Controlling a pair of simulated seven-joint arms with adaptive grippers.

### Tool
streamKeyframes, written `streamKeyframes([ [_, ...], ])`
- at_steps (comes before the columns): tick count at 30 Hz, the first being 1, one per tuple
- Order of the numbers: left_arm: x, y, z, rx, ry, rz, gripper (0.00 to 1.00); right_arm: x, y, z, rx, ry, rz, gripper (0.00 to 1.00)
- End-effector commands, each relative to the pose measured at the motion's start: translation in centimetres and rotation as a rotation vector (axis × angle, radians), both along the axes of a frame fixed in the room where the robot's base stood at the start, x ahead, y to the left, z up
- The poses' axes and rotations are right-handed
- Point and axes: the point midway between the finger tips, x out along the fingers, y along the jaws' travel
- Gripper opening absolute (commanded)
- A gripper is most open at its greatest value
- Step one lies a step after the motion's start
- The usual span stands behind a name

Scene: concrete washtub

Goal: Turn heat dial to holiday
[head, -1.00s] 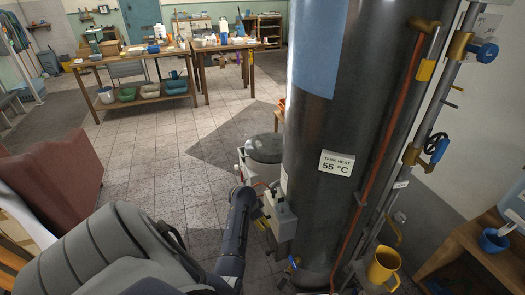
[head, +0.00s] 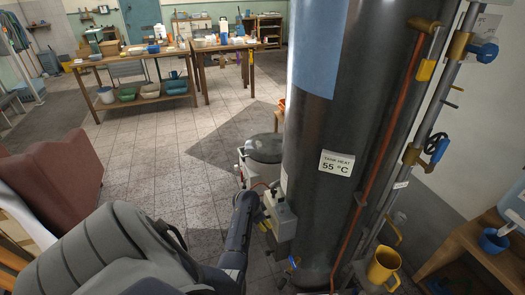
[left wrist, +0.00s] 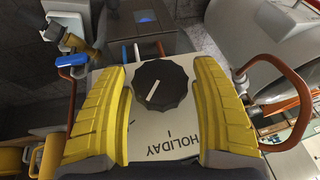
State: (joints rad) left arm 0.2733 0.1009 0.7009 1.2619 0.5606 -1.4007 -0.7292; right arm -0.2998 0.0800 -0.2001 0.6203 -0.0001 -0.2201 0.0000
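The heat dial (left wrist: 162,88) is a black scalloped knob with a white pointer line slanting to the lower left in the left wrist view. It sits on a pale plate (left wrist: 150,140) with the upside-down word HOLIDAY and a tick below the knob; the pointer is not on that tick. The control box (head: 281,217) is on the dark tank's left side in the head view. My left gripper (left wrist: 160,70) is open, its yellow fingers either side of the dial with gaps. In the head view my left gripper (head: 264,220) is at the box; its dial face is hidden there.
A yellow mug (head: 383,266) is at lower right. A copper-coloured loop (left wrist: 285,75) lies close to the right finger.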

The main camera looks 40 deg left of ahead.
Motion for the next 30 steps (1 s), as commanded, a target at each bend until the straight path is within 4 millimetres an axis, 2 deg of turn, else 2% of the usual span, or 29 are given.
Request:
streamKeyframes([
  [1,0.0,0.0,0.01,0.0,0.0,0.0,0.58,-0.01,-0.01,0.0,0.0,0.0,0.0,0.44],
  [12,-0.02,-0.05,-0.02,-0.001,0.0,0.0,0.16,-0.02,-0.02,0.0,0.0,0.0,0.0,0.44],
  [30,-0.06,-0.18,-0.11,-0.022,0.011,-0.002,0.16,-0.03,-0.02,0.0,0.0,0.0,0.0,0.44],
])
